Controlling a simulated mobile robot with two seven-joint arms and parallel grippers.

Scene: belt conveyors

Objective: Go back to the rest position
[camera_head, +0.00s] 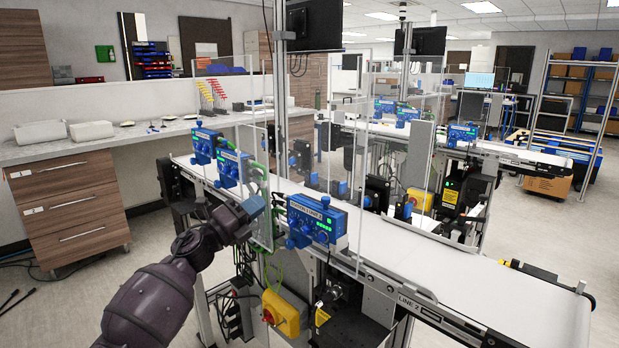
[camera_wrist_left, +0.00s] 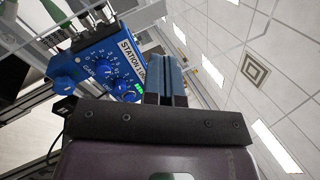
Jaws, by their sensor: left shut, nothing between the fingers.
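My left gripper (camera_head: 254,206) is at the end of my dark arm, which comes in from the lower left of the head view. It is raised near the front edge of the conveyor, just left of a blue station box (camera_head: 317,220) with knobs and green lights. The left wrist view shows the two blue-grey fingers (camera_wrist_left: 172,75) together, with nothing between them. A blue station box (camera_wrist_left: 105,65) with a white label and dials is close beside the fingers there. My right gripper is in neither view.
The white conveyor belt (camera_head: 440,262) runs from centre left to lower right and looks bare. Clear upright panels (camera_head: 255,170) stand close by the left gripper. A yellow box (camera_head: 281,313) hangs below. Wooden drawers (camera_head: 69,205) stand at left, with open floor before them.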

